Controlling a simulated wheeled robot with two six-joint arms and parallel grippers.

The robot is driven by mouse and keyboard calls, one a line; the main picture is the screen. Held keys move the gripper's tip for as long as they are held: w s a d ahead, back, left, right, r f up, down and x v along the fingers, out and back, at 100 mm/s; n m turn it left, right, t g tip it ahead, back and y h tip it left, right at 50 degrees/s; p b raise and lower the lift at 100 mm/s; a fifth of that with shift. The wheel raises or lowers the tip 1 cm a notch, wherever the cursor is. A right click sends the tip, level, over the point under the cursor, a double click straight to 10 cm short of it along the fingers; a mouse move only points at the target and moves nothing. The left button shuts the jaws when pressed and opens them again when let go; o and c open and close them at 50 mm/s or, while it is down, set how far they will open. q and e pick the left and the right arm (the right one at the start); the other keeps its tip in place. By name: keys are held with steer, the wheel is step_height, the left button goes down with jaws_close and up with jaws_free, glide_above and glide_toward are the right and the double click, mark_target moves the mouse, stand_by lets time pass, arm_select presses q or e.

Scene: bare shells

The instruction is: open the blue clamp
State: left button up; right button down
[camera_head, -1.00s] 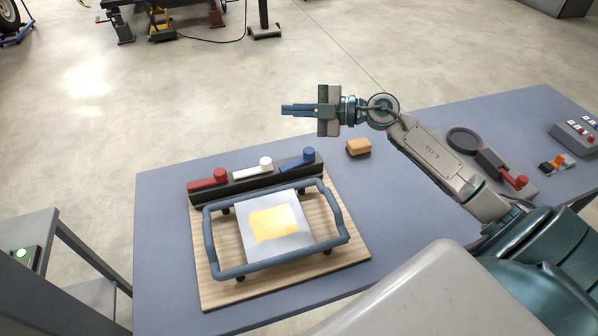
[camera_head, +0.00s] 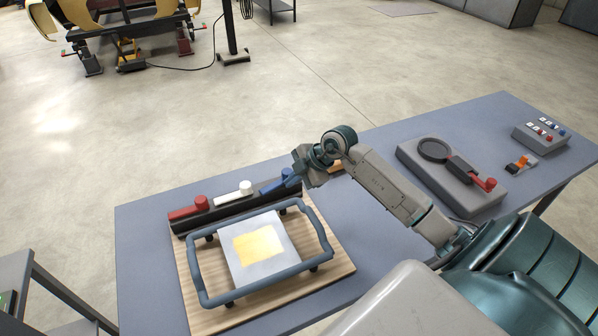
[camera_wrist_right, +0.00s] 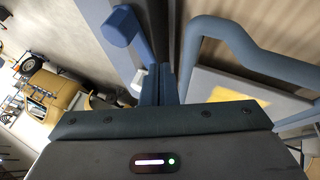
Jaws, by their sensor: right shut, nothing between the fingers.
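The blue clamp (camera_head: 268,187) is at the right end of a dark bar (camera_head: 208,215), beside the white clamp (camera_head: 244,188) and the red clamp (camera_head: 190,209). In the right wrist view the blue clamp's lever and round knob (camera_wrist_right: 124,28) are at the upper left. My right gripper (camera_head: 285,188) is low over the bar's right end, close to the blue clamp. In the right wrist view its fingers (camera_wrist_right: 167,75) are together and empty, just beside the blue lever. I cannot tell whether they touch it. My left gripper is not in view.
A blue-grey tubular frame (camera_head: 322,240) surrounds a metal plate with a yellow patch (camera_head: 259,247) on a wooden board (camera_head: 335,277), close to my gripper. A grey fixture with a red knob (camera_head: 452,175) is to the right.

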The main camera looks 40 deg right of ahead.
mark_target(276, 181)
steer(key=shift+p+x, duration=0.55)
steer(key=shift+x, duration=1.9)
steer(key=shift+w+a+r, duration=0.1)
steer(key=shift+w, duration=0.1)
steer(key=shift+w+a, duration=0.1)
